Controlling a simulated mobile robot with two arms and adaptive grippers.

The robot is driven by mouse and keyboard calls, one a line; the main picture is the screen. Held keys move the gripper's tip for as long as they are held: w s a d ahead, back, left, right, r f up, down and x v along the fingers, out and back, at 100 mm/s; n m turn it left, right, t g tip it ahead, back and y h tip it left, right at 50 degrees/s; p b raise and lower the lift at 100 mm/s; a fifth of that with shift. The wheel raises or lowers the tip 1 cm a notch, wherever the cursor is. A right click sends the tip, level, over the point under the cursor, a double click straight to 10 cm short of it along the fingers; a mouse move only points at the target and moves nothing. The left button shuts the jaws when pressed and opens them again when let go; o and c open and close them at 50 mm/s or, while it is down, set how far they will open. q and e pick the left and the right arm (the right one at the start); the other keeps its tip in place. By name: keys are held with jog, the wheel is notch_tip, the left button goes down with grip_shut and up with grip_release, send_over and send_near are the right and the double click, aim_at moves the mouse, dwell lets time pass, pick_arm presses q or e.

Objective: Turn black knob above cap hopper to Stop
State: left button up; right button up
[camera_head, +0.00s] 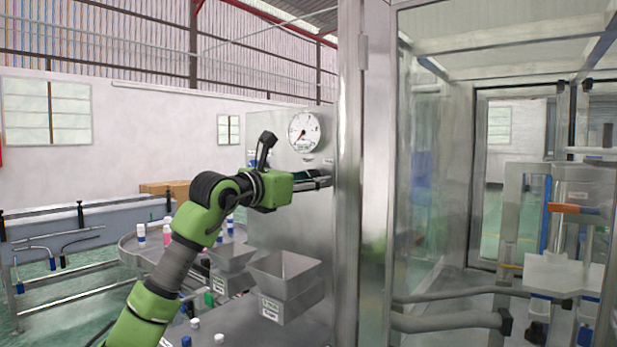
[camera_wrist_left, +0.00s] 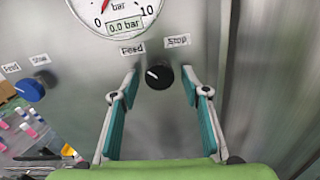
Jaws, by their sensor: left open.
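The black knob (camera_wrist_left: 160,77) is on the grey metal panel, below the "Feed" label (camera_wrist_left: 132,50) and the "Stop" label (camera_wrist_left: 178,41). Its white mark points up and left, toward the Feed side. My left gripper (camera_wrist_left: 159,80) is open, with one teal-padded finger on each side of the knob. I cannot tell if the fingers touch it. In the head view my left gripper (camera_head: 318,180) reaches the panel below the gauge and hides the knob. Hoppers (camera_head: 285,277) stand below on the machine. My right gripper is not in view.
A round pressure gauge (camera_wrist_left: 122,14) sits just above the labels. A blue knob (camera_wrist_left: 30,90) with its own labels is to the left. A steel post (camera_head: 362,180) stands close right of the gripper. Small bottles (camera_head: 141,235) stand on the table at left.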

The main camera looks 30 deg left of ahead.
pick_arm(q)
jog(key=shift+c, duration=0.2)
jog(key=c, duration=1)
jog(key=shift+c, duration=0.2)
jog(key=shift+m, duration=0.3)
jog(key=m, duration=0.3)
jog(key=shift+a+r+m+p, duration=0.1)
jog(key=shift+a+m+p, duration=0.05)
jog(key=shift+m+p, duration=0.25)
jog(key=m, duration=0.4)
jog(key=shift+m+p, duration=0.3)
jog(key=m+p, duration=0.1)
jog(key=m, duration=0.3)
jog(key=shift+r, duration=0.1)
jog(key=shift+m+p, duration=0.35)
jog(key=shift+m, duration=2.05)
